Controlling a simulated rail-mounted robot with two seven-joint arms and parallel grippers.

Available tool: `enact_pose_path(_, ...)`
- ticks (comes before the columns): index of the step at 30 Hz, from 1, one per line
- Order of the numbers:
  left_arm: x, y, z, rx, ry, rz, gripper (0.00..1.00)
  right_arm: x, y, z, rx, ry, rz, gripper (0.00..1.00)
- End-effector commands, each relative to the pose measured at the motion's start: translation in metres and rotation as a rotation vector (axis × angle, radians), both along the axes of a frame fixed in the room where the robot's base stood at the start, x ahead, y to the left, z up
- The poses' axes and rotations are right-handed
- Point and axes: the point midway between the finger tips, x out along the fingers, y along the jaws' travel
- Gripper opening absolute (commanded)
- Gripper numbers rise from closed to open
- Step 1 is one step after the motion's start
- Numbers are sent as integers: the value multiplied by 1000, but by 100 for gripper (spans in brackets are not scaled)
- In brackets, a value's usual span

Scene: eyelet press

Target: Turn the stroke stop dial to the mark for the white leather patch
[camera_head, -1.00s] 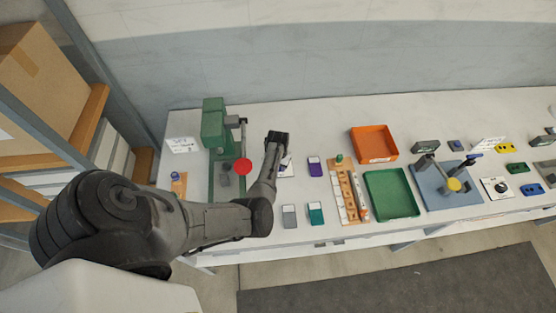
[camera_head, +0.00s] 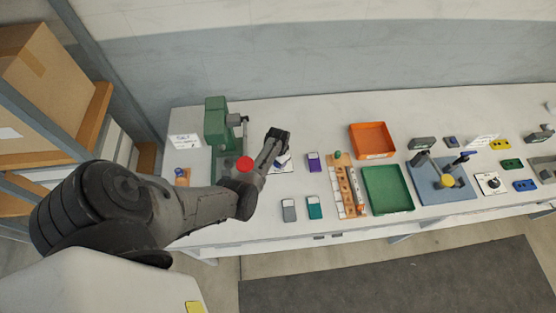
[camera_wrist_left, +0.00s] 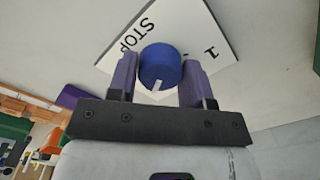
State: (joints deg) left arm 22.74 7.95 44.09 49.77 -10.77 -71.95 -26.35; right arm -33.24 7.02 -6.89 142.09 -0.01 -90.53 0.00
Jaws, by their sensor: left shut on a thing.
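The stroke stop dial (camera_wrist_left: 160,66) is a blue round knob on a white plate (camera_wrist_left: 183,22) lettered "STOP" and "1". Its white pointer line faces the bottom of the left wrist view, towards my gripper's body. A small dark mark shows near the "1"; other marks are hidden. My left gripper (camera_wrist_left: 161,82) is shut on the dial, one purple-padded finger on each side. In the head view my left gripper (camera_head: 277,136) is over the plate (camera_head: 284,163), right of the green press (camera_head: 216,125). I cannot make out a white leather patch for certain. My right gripper is not in view.
A red round part (camera_head: 245,164) of the press is close to my left forearm. Purple (camera_head: 314,162), grey (camera_head: 289,210) and teal (camera_head: 315,207) blocks lie nearby. Orange (camera_head: 372,140) and green (camera_head: 387,188) trays stand farther right. Clear table lies behind the gripper.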

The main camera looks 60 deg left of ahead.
Motion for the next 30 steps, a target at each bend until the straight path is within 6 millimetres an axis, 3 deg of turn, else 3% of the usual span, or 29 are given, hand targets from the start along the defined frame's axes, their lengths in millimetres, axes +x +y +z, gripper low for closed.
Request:
enact_pose_path(8, 0, 0, 0, 0, 0, -2, 22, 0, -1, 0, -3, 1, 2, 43)
enact_pose_path(9, 0, 0, 0, 0, 0, -2, 47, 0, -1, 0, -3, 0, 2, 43)
enact_pose_path(17, 0, 0, 0, 0, 0, -1, 71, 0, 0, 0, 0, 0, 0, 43)
enact_pose_path(25, 0, 0, 2, 0, -1, 0, 71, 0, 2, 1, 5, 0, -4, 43)
enact_pose_path(30, 0, 0, 17, 1, -2, 0, 71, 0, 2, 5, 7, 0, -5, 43)
